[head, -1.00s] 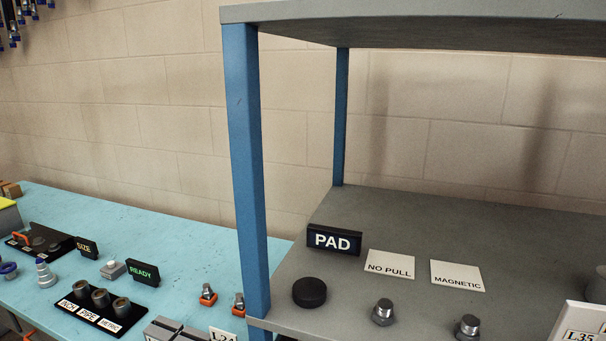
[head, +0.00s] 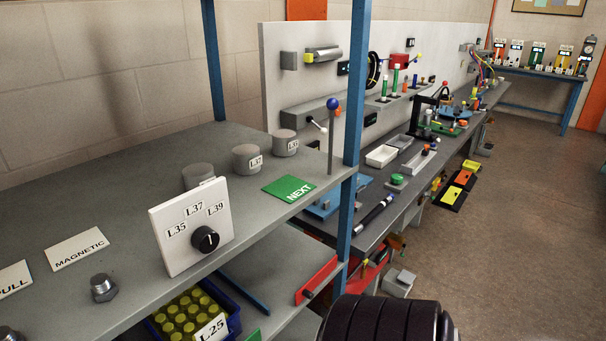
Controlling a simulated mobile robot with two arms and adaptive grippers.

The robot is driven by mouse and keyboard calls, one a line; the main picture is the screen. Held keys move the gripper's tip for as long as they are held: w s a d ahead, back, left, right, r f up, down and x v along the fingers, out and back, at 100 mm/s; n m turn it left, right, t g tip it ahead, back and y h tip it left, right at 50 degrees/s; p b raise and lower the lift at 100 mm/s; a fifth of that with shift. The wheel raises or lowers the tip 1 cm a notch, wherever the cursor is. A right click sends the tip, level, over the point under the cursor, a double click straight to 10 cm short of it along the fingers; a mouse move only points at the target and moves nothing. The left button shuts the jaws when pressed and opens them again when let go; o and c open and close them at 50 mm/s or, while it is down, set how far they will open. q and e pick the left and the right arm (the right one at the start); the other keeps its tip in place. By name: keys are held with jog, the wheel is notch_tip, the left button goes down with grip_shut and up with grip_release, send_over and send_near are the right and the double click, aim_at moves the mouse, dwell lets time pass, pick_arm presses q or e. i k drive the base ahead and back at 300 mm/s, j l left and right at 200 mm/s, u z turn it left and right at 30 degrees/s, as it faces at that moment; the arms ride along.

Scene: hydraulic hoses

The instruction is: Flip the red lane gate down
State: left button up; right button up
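I cannot pick out the red lane gate for certain. A small red block (head: 402,60) sits on the white back panel, too small to make out. Neither gripper shows in the head view.
A grey shelf (head: 120,200) on blue posts (head: 354,90) fills the left, with a white dial plate (head: 170,248) and green NEXT card (head: 288,188). A long workbench (head: 372,222) runs back along the wall. The floor (head: 530,200) at right is clear.

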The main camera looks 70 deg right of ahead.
aim_at(306, 290)
jog(key=z, duration=2.25)
